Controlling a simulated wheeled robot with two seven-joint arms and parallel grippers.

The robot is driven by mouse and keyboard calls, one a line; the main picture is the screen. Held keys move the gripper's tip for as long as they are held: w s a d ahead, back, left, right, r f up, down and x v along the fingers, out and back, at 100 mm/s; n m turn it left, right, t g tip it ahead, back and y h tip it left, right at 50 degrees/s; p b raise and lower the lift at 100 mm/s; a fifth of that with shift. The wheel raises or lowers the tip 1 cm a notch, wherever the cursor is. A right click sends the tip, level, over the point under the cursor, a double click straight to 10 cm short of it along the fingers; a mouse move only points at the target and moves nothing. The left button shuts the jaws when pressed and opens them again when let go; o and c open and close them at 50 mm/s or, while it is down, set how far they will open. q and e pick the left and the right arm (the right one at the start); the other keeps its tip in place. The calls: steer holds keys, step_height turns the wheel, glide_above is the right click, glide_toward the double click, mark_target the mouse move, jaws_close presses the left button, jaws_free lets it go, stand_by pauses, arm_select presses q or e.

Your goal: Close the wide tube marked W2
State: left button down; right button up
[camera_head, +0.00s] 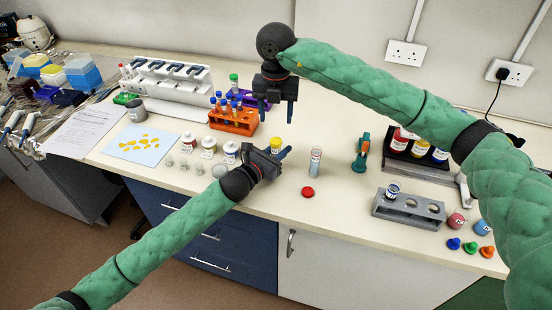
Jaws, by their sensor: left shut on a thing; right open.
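A clear tube with a pale label (315,160) stands upright and open on the bench. A red cap (308,192) lies flat on the bench in front of it. My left gripper (281,156) is left of the clear tube, shut on a yellow-topped thing (276,143); the gripper hides its lower part. My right gripper (276,112) is open and empty, pointing down above the bench behind the left one. A grey rack (408,212) at the right holds one small tube with a dark blue band (392,190). I cannot read a W2 mark on anything.
An orange rack (233,122) with tubes and several white jars (209,146) stand to the left. Pink (456,221) and blue (482,227) pieces and several loose caps (470,247) lie at the right. A green-orange tool (362,150) stands right of the clear tube.

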steer(key=shift+r, duration=2.05)
arm_select(q)
steer(key=c, duration=1.1)
jaws_free()
steer(key=shift+s+a+f, duration=0.15)
steer(key=shift+s+a, duration=0.15)
steer(key=shift+s, duration=0.1)
steer(key=b+v, duration=0.2)
steer(key=v, duration=0.3)
steer(key=shift+s+a, duration=0.1)
steer(key=shift+a, duration=0.05)
steer(key=shift+s+a+b, duration=0.4)
steer(key=shift+s+a, duration=0.05)
steer(key=shift+s, duration=0.1)
arm_select(e)
steer(key=shift+f, duration=1.45)
steer(key=shift+f, duration=0.1)
